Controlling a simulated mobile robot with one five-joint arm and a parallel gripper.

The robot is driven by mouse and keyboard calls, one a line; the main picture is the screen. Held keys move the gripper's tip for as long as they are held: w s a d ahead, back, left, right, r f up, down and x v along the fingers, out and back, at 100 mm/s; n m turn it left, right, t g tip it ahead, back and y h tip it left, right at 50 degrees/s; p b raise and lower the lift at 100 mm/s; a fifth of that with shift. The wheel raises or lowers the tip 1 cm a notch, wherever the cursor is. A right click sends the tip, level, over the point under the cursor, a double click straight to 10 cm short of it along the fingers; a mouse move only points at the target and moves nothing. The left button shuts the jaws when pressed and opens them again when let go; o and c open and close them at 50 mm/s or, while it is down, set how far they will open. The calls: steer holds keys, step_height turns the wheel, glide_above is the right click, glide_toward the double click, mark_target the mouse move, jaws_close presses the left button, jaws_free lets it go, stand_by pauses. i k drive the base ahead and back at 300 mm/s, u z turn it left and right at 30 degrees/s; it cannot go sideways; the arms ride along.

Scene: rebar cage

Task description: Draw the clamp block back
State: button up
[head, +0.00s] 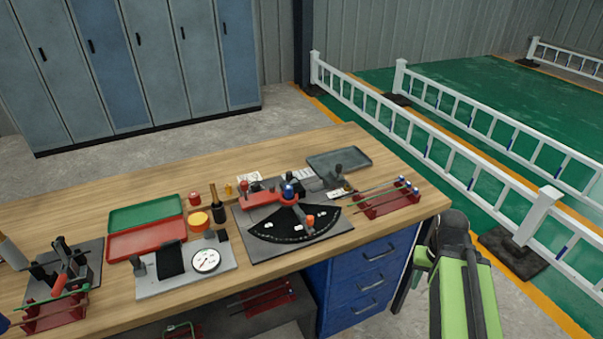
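No part can be named the clamp block with certainty at this size. A bending fixture (249,219) on a dark base plate stands on the wooden bench, with a black fan-shaped scale (300,225), a red arm (262,199) and a blue knob (288,191). Small dark blocks sit around the red arm, too small to tell apart. Another dark plate at the far left carries a black clamp-like device (62,262) with an orange-red handle. My green and black arm shows at the lower right, beside the bench. My gripper's fingers cannot be seen.
A dial gauge (206,260) sits on a grey plate. Green (146,214) and red (146,241) trays lie behind it. Red rod racks stand at the bench's right (388,202) and left (53,314) ends. Blue drawers (368,277) are below; white railings (420,134) run at right.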

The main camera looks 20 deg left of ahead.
mark_target(289, 180)
steer(key=z, duration=0.05)
steer(key=k, duration=0.85)
steer(key=u, duration=1)
steer(key=i, duration=0.5)
steer(key=z, duration=0.2)
